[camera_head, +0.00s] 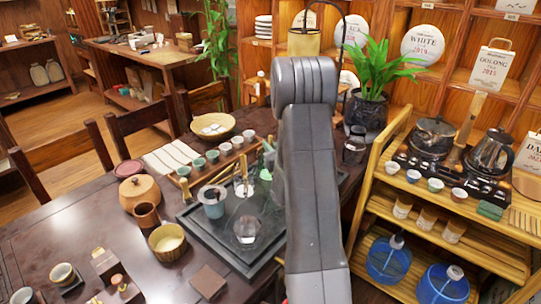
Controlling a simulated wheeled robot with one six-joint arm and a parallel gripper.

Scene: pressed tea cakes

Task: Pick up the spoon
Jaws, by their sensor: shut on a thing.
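I cannot make out the spoon for sure. A slim upright utensil (244,163) stands above the dark tea tray (203,231), but it is too small to name. The tray also bears a grey-blue cup (213,207) and a clear glass vessel (246,230). My arm rises through the middle of the view and covers the right part of the tray. My gripper does not show; it may be hidden behind the arm.
A row of small cups (225,149) stands behind the tray. A round lidded pot (139,190), a yellow bowl (167,239) and a brown square (208,281) lie to its left and front. A wooden shelf cart (380,165) with kettles stands at right.

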